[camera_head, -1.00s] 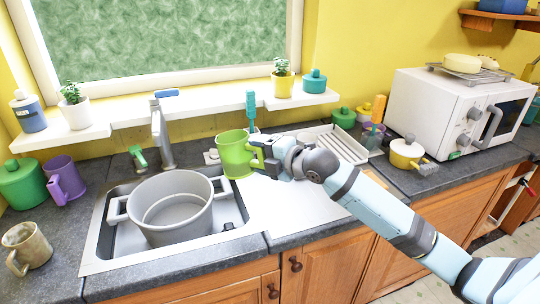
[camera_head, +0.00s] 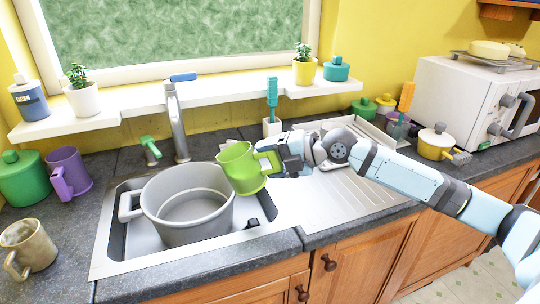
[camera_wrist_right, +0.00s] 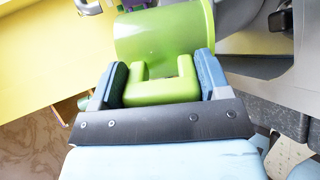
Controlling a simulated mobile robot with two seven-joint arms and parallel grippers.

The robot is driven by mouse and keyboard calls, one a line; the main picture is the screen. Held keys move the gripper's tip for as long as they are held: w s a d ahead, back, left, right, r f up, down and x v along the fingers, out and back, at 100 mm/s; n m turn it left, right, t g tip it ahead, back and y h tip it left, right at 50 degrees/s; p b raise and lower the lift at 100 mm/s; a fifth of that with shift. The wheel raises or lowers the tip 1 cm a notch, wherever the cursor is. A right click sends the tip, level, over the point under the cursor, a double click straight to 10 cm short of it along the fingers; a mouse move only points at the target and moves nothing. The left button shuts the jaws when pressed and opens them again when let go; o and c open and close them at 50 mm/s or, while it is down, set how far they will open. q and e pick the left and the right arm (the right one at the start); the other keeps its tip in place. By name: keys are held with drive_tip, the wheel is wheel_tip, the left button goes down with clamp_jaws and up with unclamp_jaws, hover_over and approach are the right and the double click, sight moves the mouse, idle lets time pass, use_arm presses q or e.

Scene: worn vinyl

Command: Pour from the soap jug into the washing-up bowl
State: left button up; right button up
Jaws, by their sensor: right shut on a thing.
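The soap jug (camera_head: 240,172) is lime green, and my right gripper (camera_head: 277,160) is shut on its handle. The jug is held in the air by the right rim of the washing-up bowl, its mouth tipped to the left. In the right wrist view the jug (camera_wrist_right: 165,35) is beyond my right gripper (camera_wrist_right: 160,88), with its handle between the two fingers. The washing-up bowl (camera_head: 165,222) is grey, round and two-handled, and stands in the sink. Its right handle is hidden behind the jug. No liquid shows leaving the jug. My left gripper is not in view.
A tap (camera_head: 177,125) rises behind the bowl. A purple mug (camera_head: 70,172) and a beige mug (camera_head: 27,245) stand on the left counter. A white holder with a teal brush (camera_head: 271,98) stands behind my right gripper. The drainer (camera_head: 335,200) is clear in front.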

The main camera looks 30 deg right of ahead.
wheel_tip(320, 180, down, 2)
drive_tip(key=shift+f+b, duration=0.1)
drive_tip(key=shift+b, duration=0.25)
drive_tip(key=r+p, duration=0.1)
drive_tip(key=p, duration=0.1)
drive_tip(key=r+p, duration=0.2)
drive_tip(key=p, duration=0.1)
drive_tip(key=shift+w+g+h, duration=0.2)
drive_tip(key=shift+g+h, duration=0.1)
drive_tip(key=shift+a+r+p, duration=0.1)
drive_tip(key=shift+a+p, duration=0.05)
drive_tip(key=shift+p, duration=0.45)
drive_tip(key=shift+r+g+h+p, duration=0.2)
drive_tip(key=shift+g+h+p, duration=0.15)
drive_tip(key=shift+p, duration=0.2)
drive_tip(key=r+g+h+p, duration=0.1)
drive_tip(key=p, duration=0.2)
drive_tip(key=shift+w+a+r, duration=0.1)
drive_tip(key=shift+w, duration=0.05)
drive_tip(key=shift+f, duration=0.3)
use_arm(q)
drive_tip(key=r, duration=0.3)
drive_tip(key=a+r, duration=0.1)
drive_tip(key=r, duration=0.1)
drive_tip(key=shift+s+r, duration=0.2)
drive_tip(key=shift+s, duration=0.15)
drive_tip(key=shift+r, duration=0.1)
